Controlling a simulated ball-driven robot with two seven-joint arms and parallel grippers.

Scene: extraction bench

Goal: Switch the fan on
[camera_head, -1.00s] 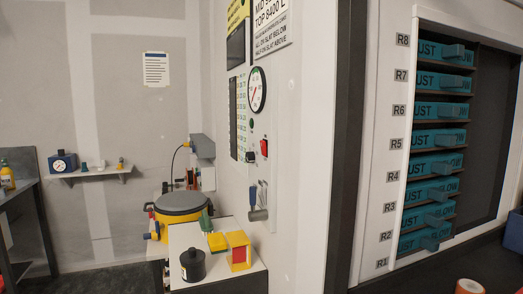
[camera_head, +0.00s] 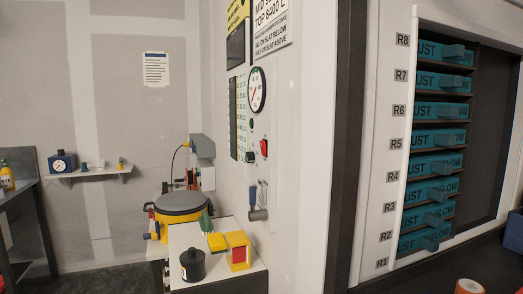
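A red rocker switch (camera_head: 264,147) sits on the white wall panel, below and right of the round gauge (camera_head: 257,90). Its face shows red with a dark edge; I cannot read any label on it. A blue-and-grey lever-like fitting (camera_head: 257,212) is lower on the same panel. The fan itself cannot be made out. Neither of my grippers is in view, and nothing of mine touches the switch.
Below the panel, a white bench (camera_head: 219,277) holds a black canister (camera_head: 193,265) and a yellow-and-red block (camera_head: 237,250). A yellow round vessel (camera_head: 180,203) with a grey lid stands behind. Teal-fronted slats (camera_head: 430,192) fill a rack at right.

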